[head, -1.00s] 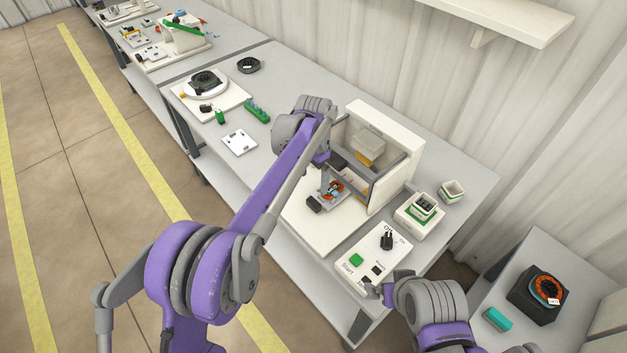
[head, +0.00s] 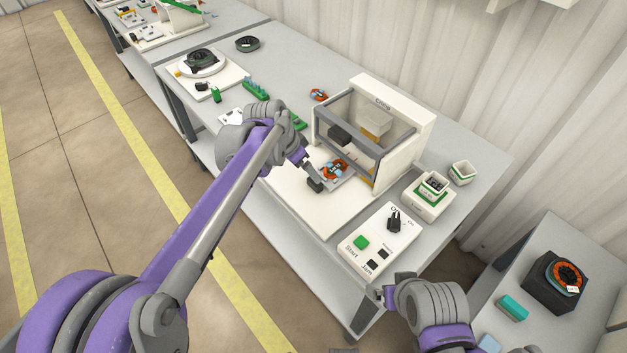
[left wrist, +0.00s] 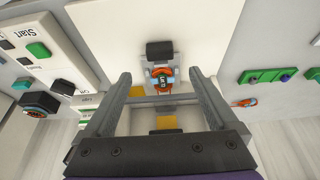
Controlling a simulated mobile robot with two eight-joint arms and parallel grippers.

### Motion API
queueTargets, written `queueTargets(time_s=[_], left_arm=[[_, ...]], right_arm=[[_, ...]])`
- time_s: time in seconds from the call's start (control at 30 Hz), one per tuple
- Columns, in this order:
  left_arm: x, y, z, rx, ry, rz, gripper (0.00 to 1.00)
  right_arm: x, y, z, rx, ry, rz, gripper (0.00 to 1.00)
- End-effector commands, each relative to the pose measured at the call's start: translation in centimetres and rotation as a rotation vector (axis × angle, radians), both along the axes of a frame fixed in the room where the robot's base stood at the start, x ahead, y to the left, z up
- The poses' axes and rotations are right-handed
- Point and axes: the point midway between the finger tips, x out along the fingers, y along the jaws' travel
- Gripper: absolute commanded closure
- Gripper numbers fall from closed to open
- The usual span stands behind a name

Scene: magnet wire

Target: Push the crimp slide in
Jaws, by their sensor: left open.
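The crimp slide is a small grey plate (head: 322,181) with a black block handle (head: 315,186) at its outer end. It lies on the white base in front of the crimp machine (head: 424,125), carrying an orange coil part (head: 336,169). In the left wrist view the coil (left wrist: 165,83) and black handle (left wrist: 160,50) show beyond and between the fingers. My left gripper (left wrist: 160,73) is open and empty, above the slide; in the head view it is beside the handle (head: 310,172). I cannot tell if it touches. My right gripper (head: 384,295) is by the control box; its jaws are unclear.
The control box (head: 378,240) with a green Start button stands right of the base. A white stacked holder (head: 428,196) is behind it. A green connector strip (head: 256,91) and a loose orange coil (head: 319,95) lie left of the machine. The front of the white base is clear.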

Motion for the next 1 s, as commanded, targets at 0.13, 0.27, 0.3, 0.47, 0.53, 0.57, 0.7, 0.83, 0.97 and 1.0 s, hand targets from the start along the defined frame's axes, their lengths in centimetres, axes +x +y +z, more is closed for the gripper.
queueTargets(time_s=[0.13,0.27,0.3,0.47,0.53,0.57,0.7,0.83,0.97,1.0], left_arm=[[0.8,-1.0,-3.0,0.001,0.000,-0.001,0.07],[1.3,-1.6,-5.2,0.001,0.001,0.000,0.07],[1.5,-1.8,-5.7,0.001,0.001,0.000,0.07],[1.9,-2.4,-7.3,0.001,0.001,0.000,0.07],[2.0,-2.5,-7.6,0.001,0.001,0.000,0.07],[2.0,-2.5,-7.7,0.001,0.001,0.000,0.07],[2.0,-2.5,-7.8,0.001,0.001,0.000,0.07],[2.0,-2.5,-7.8,0.001,0.001,0.000,0.07],[2.0,-2.5,-7.8,0.001,0.001,0.000,0.29],[2.0,-2.5,-7.7,0.002,0.001,0.000,0.36]], right_arm=[[0.0,0.0,-0.5,0.000,0.002,0.000,0.01],[0.0,0.0,-0.9,0.000,0.003,0.000,0.01],[0.0,0.0,-1.0,0.000,0.003,0.000,0.01],[0.0,0.0,-1.2,0.000,0.004,0.000,0.01],[0.0,0.0,-1.2,0.000,0.004,0.000,0.01],[0.0,0.0,-1.2,0.000,0.004,0.000,0.01],[0.0,0.0,-1.2,0.000,0.004,0.000,0.01],[0.0,0.0,-1.2,0.000,0.004,0.000,0.01],[0.0,0.0,-1.2,0.000,0.004,0.000,0.01],[0.0,0.0,-1.2,0.000,0.004,0.000,0.01]])
